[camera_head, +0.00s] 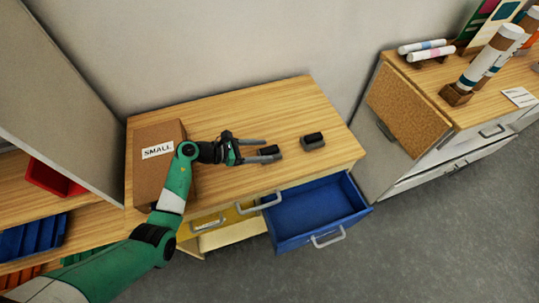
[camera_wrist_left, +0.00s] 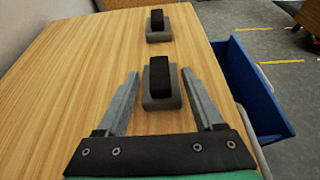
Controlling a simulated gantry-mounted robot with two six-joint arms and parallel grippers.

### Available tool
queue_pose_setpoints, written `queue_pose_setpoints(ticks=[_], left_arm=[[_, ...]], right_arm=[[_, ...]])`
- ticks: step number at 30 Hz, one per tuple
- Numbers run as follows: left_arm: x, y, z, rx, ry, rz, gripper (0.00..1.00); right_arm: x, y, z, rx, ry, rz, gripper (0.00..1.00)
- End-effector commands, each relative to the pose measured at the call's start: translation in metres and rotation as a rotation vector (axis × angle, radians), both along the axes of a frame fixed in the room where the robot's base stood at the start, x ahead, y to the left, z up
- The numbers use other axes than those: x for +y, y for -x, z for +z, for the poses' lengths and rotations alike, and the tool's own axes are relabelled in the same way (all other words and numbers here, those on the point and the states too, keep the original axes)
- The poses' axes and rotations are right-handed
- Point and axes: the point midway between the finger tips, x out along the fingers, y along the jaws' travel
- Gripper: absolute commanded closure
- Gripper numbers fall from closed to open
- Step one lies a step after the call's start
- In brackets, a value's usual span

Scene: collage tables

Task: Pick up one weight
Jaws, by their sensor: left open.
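Two weights, grey blocks with black tops, rest on the wooden table top. The nearer weight (camera_head: 269,150) sits between the fingertips of my left gripper (camera_head: 267,151). The other weight (camera_head: 313,141) lies farther right, clear of the gripper. In the left wrist view, the nearer weight (camera_wrist_left: 158,87) is upright between the two spread fingers of my left gripper (camera_wrist_left: 160,75), with a gap on each side. The farther weight (camera_wrist_left: 158,27) stands beyond it. My left gripper is open and holds nothing. My right gripper is not in view.
A brown box labelled SMALL (camera_head: 147,179) stands at the table's left, beside my left arm. A blue drawer (camera_head: 287,218) is pulled out at the front right, beside a yellow drawer (camera_head: 222,221). The table (camera_head: 250,100) is bare behind the weights.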

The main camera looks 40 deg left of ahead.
Motion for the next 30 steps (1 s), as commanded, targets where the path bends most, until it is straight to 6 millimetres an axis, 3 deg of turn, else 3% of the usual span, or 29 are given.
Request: queue_pose_setpoints(ticks=[3, 10, 21, 30], left_arm=[[-0.0063, -0.0120, -0.0058, -0.001, 0.000, -0.001, 0.31], [-0.0068, -0.0137, -0.0045, -0.001, 0.000, 0.001, 0.31], [-0.0067, -0.0135, -0.0045, -0.001, 0.000, 0.001, 0.98], [-0.0066, -0.0134, -0.0045, -0.001, 0.000, 0.001, 1.00]], right_arm=[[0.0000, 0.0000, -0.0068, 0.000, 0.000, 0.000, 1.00], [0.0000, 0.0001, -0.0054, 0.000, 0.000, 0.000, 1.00], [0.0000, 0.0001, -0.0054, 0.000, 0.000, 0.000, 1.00], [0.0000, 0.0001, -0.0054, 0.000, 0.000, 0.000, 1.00]])
